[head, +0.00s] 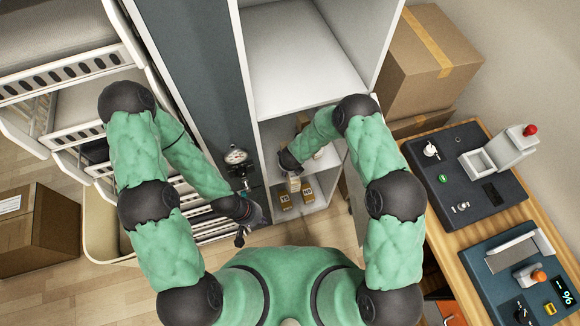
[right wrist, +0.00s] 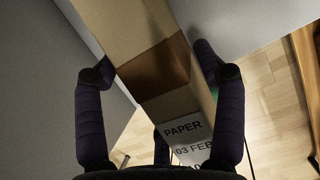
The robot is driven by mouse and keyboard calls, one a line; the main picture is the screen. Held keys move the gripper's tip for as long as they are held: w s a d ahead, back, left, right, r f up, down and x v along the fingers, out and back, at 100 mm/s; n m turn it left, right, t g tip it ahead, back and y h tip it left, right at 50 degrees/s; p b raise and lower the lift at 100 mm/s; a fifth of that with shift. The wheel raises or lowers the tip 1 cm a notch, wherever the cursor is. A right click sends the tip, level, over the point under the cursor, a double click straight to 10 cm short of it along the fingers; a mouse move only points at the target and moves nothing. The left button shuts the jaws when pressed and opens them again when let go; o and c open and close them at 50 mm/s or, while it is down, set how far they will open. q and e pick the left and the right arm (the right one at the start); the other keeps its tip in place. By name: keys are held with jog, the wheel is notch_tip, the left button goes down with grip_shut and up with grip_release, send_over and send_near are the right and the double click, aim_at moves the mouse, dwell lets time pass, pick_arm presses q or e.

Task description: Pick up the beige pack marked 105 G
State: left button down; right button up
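My right gripper (head: 292,166) reaches into the lower compartment of the white shelf. In the right wrist view its fingers (right wrist: 158,62) lie along both sides of a beige pack (right wrist: 120,25) and appear closed on it. The pack has a brown band and a white label reading "PAPER" and "03 FEB"; the line below is cut off, so I cannot read 105 G. In the head view this pack (head: 294,184) shows small just below the gripper. Two tan packs with pale labels stand beside it, a left one (head: 285,200) and a right one (head: 308,194). My left gripper (head: 241,226) hangs left of the shelf; its finger opening is unclear.
The white shelf (head: 300,60) has side walls close around my right gripper. A pressure gauge (head: 236,157) is near my left forearm. A wooden bench (head: 450,235) with dark device panels stands at right. Cardboard boxes (head: 430,60) are behind it. White racks (head: 70,75) stand at left.

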jog(key=c, duration=0.9)
jog(key=shift+c, duration=0.2)
jog(key=shift+r, duration=0.1)
